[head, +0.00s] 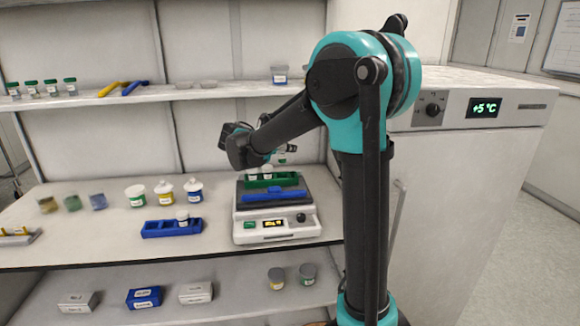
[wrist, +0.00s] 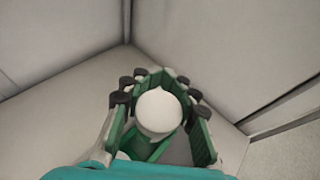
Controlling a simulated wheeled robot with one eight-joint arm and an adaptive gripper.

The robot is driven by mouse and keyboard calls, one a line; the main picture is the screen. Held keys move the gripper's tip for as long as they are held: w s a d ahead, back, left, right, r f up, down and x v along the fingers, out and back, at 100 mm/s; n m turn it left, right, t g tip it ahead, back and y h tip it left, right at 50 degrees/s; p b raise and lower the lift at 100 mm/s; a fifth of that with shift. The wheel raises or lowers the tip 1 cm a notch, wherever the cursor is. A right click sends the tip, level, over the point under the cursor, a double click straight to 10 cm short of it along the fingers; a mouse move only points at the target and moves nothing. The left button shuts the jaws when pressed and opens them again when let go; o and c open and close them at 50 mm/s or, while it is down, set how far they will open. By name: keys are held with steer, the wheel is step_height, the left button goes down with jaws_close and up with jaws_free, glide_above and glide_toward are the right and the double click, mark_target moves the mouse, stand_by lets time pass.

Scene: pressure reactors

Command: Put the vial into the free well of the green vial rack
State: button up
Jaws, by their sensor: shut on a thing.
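The green vial rack (head: 258,184) stands on top of a white bench device with a display. Two white-capped vials (head: 267,171) show in its left and middle part; its right part looks empty from here. My gripper (head: 282,150) is above the rack's right side, partly hidden by my arm. It is shut on a vial (head: 282,158), which hangs above the rack, apart from it as far as I can tell. In the wrist view, the vial's round white cap (wrist: 158,110) sits between the fingers of my gripper (wrist: 155,86); the vial's body is hidden below the cap.
The white device (head: 277,231) also carries a blue piece (head: 275,195) in front of the green rack. A blue rack (head: 158,232) with one white-capped vial (head: 182,217) stands to its left. Several jars stand behind that. A shelf (head: 215,90) runs above the bench.

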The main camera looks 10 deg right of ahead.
mark_target(290, 172)
steer(key=shift+f, duration=3.35)
steer(key=shift+f, duration=0.4)
steer(key=o, duration=1.1)
steer(key=shift+r, duration=0.4)
steer(key=v, duration=1.2)
steer(key=shift+a, duration=0.1)
